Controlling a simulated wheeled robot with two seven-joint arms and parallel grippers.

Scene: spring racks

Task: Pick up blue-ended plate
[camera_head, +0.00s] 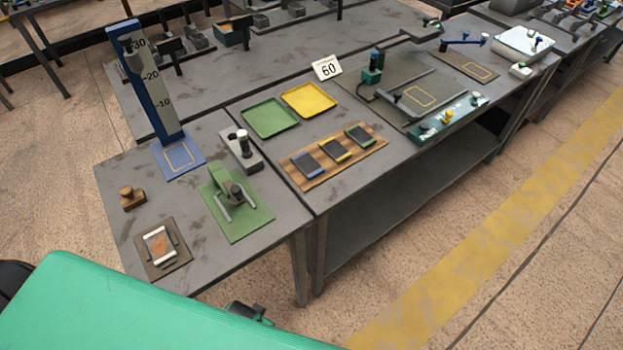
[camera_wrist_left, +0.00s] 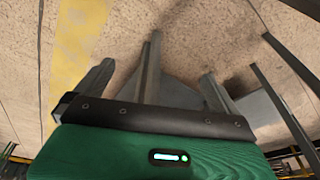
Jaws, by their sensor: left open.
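The blue-ended plate (camera_head: 308,165) is a dark flat plate with a blue edge. It lies at the left end of a wooden board (camera_head: 289,162) on the middle table in the head view. A yellow-ended plate (camera_head: 335,150) and a green-ended plate (camera_head: 360,135) lie beside it on the board. My left gripper (camera_wrist_left: 158,72) is open in the left wrist view, with nothing seen held between its fingers. The wrist view shows floor and grey metal legs beyond it, and no plate. My right gripper is not in view.
A green tray (camera_head: 270,118) and a yellow tray (camera_head: 309,100) lie behind the board, with a "60" sign (camera_head: 327,68). A green fixture (camera_head: 236,198) and tall blue scale (camera_head: 144,82) stand left. Table front has clear strips.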

